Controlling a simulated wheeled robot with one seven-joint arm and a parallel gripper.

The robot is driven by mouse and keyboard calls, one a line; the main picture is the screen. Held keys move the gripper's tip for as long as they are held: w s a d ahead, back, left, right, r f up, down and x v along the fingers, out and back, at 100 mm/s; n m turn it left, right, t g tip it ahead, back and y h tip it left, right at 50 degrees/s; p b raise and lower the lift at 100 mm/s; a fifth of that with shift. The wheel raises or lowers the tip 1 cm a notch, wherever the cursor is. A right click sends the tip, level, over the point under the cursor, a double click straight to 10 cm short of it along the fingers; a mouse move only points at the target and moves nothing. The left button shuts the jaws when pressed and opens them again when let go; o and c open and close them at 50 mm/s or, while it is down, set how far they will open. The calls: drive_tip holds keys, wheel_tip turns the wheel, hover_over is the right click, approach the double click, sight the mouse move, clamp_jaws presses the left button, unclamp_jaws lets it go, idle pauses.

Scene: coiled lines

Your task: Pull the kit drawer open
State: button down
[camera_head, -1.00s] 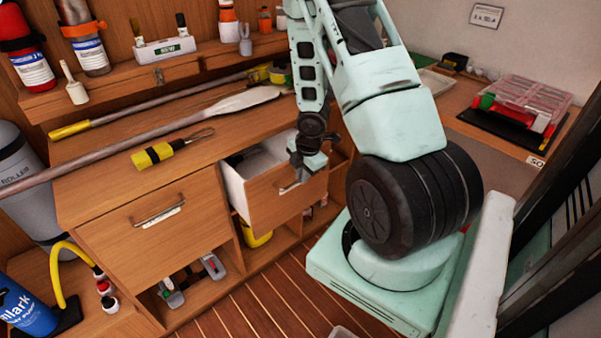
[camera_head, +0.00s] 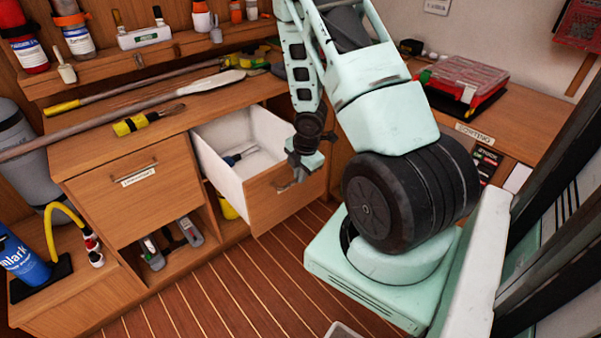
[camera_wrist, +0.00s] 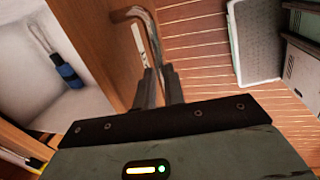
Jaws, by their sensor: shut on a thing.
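The kit drawer (camera_head: 264,207) stands well out of the wooden cabinet, with its white interior showing. A blue-handled tool (camera_head: 238,156) lies inside it; the same tool (camera_wrist: 65,68) shows in the wrist view. My gripper (camera_head: 298,170) is at the drawer front, shut on the metal bar handle (camera_head: 283,187). In the wrist view the handle (camera_wrist: 137,12) runs down between the fingers of my gripper (camera_wrist: 158,78). In the head view the gripper partly hides the handle.
A closed drawer (camera_head: 135,190) sits to the left, above an open shelf with tools. A yellow-handled brush (camera_head: 148,120) and long poles lie on the countertop. The plank floor (camera_head: 240,290) before the drawer is clear. A grey bin (camera_wrist: 256,40) stands on the floor.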

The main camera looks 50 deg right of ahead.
drive_tip(key=shift+s, duration=0.3)
drive_tip(key=c, duration=1.5)
unclamp_jaws()
drive_tip(key=shift+r, duration=0.1)
drive_tip(key=s+r+p, duration=0.3)
drive_tip(key=r+p, duration=0.6)
drive_tip(key=r, duration=0.8)
drive_tip(key=shift+a+p, duration=0.4)
drive_tip(key=shift+a, duration=0.05)
